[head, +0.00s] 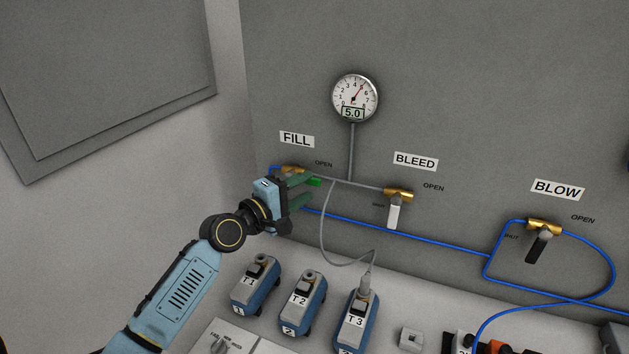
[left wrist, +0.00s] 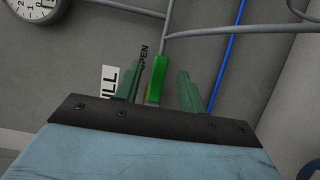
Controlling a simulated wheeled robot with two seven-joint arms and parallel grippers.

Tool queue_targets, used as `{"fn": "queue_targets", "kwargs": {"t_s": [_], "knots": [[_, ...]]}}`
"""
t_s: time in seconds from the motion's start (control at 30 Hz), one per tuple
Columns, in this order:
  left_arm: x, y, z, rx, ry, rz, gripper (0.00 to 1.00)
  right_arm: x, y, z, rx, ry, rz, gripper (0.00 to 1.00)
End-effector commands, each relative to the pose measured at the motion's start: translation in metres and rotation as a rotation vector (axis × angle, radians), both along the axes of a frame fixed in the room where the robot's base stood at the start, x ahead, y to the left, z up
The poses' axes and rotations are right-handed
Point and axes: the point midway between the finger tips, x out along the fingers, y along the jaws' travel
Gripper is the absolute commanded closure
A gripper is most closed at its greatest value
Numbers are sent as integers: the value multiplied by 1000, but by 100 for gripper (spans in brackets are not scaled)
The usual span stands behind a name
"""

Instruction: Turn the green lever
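The green lever (head: 314,182) sits on the brass FILL valve (head: 291,170) on the grey wall panel, under the FILL label. In the head view it points right, toward the OPEN mark, and is partly hidden by my gripper. My left gripper (head: 306,189) is at the lever with its green fingers apart. In the left wrist view the green lever (left wrist: 158,76) lies between the two fingers of the left gripper (left wrist: 160,84), closer to the left finger. A gap shows between the lever and the right finger. My right gripper is not in view.
A gauge (head: 355,98) reading 5.0 is above. The BLEED valve with a white lever (head: 394,212) and the BLOW valve with a black lever (head: 539,246) are to the right. Blue and grey hoses run along the panel. Blue units T1 (head: 256,285), T2 (head: 304,303) and T3 (head: 357,319) stand below.

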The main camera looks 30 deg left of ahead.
Motion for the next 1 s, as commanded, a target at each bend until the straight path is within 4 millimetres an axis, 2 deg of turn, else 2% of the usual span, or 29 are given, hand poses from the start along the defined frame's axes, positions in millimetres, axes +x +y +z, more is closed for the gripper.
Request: {"fn": "queue_targets", "kwargs": {"t_s": [0.1,0.23,0.63,0.93,1.0], "knots": [[18,-7,1,-1,-2,0,60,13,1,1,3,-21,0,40],[30,-11,0,0,-1,0,60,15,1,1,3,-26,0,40],[37,-13,0,1,1,0,60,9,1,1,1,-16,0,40],[36,-13,0,1,1,0,98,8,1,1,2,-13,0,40],[36,-13,0,1,1,0,100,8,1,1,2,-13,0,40]]}}
